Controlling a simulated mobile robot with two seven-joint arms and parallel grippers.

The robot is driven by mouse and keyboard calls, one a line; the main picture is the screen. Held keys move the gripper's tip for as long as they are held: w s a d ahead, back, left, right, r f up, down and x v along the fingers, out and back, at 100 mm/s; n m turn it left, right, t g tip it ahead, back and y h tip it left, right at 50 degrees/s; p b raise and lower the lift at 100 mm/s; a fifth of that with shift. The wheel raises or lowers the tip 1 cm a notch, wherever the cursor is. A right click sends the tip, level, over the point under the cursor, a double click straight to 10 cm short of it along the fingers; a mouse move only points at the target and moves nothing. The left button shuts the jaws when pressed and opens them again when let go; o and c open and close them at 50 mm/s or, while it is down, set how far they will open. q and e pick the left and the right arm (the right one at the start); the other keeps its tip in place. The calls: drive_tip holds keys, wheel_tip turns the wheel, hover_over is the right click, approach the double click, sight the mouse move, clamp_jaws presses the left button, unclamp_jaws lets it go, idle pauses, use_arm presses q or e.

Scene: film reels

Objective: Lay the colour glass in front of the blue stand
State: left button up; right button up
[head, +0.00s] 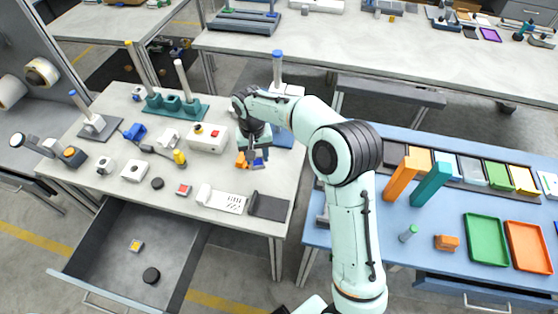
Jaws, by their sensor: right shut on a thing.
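My right gripper (256,163) is low over the right part of the white table, seen from above and partly hidden by its own wrist. It is shut on a small dark blue piece (263,160), which looks like the colour glass, though it is too small to be sure. An orange piece (242,161) shows just left of the fingers; I cannot tell whether it touches them. The blue stand (284,138) is at the table's right edge, just behind and right of the gripper. My arm partly hides it. My left gripper is not in view.
A white box with a red button (208,138) stands left of the gripper. A white slotted plate (222,200) and a dark grey plate (268,206) lie nearer the front edge. A teal stand (176,106) is behind. An open drawer (135,255) juts out in front.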

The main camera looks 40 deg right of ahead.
drive_tip(key=w+d+r+m+p, duration=0.2)
drive_tip(key=d+r+m, duration=0.3)
drive_tip(key=d+r, duration=0.45)
drive_tip(key=b, duration=0.2)
hover_over(280, 163)
wheel_tip(280, 163, down, 15)
drive_tip(key=shift+f, duration=0.15)
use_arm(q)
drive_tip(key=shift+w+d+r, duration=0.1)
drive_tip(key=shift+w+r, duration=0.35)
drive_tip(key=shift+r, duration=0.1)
use_arm(e)
drive_tip(key=shift+f, duration=2.65)
drive_tip(key=shift+f, duration=0.1)
drive_tip(key=o, duration=1)
drive_tip(key=shift+o, duration=0.2)
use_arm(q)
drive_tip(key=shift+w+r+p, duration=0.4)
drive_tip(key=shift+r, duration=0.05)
use_arm(e)
wheel_tip(280, 163, up, 12)
